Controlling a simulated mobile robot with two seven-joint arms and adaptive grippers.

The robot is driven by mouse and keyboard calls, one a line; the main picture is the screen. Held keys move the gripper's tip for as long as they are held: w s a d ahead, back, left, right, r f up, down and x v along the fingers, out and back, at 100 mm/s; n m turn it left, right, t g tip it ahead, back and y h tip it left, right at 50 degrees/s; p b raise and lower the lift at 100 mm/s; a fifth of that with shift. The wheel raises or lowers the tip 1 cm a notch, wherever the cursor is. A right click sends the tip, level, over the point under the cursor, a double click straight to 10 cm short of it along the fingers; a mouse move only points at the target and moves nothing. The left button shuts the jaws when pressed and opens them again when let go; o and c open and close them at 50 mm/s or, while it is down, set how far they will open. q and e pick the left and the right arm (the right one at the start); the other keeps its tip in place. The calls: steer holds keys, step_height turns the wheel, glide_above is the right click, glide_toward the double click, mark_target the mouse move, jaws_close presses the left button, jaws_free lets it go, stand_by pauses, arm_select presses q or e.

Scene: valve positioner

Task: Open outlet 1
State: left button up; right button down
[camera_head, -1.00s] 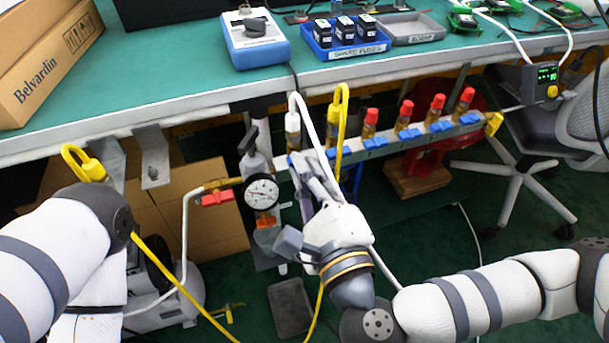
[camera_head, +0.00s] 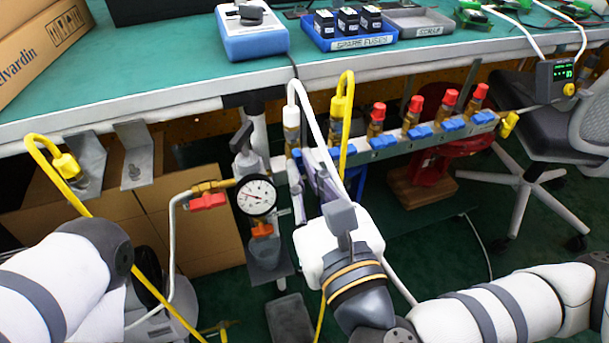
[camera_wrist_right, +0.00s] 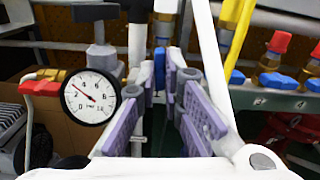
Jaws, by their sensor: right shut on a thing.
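The manifold rail (camera_head: 390,143) hangs under the bench edge, with a row of brass outlets and blue handles. The leftmost outlet carries a white hose (camera_head: 305,95); I take it as outlet 1. My right gripper (camera_head: 308,160) is at this outlet, its lilac-padded fingers reaching up to it from below. In the right wrist view, the blue handle (camera_wrist_right: 160,68) shows narrow and upright between the fingertips (camera_wrist_right: 161,82), which are shut on it. The fingers hide part of the handle in the head view. My left gripper is out of view; only its arm shows at the left.
A pressure gauge (camera_head: 257,196) and a red-handled valve (camera_head: 208,201) stand left of the gripper. A yellow hose (camera_head: 346,115) rises from the neighbouring outlet. Outlets further right have red caps (camera_head: 416,104). A loose yellow hose (camera_head: 35,150) hangs at the left.

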steer(key=shift+m, duration=0.6)
steer(key=c, duration=1.7)
jaws_free()
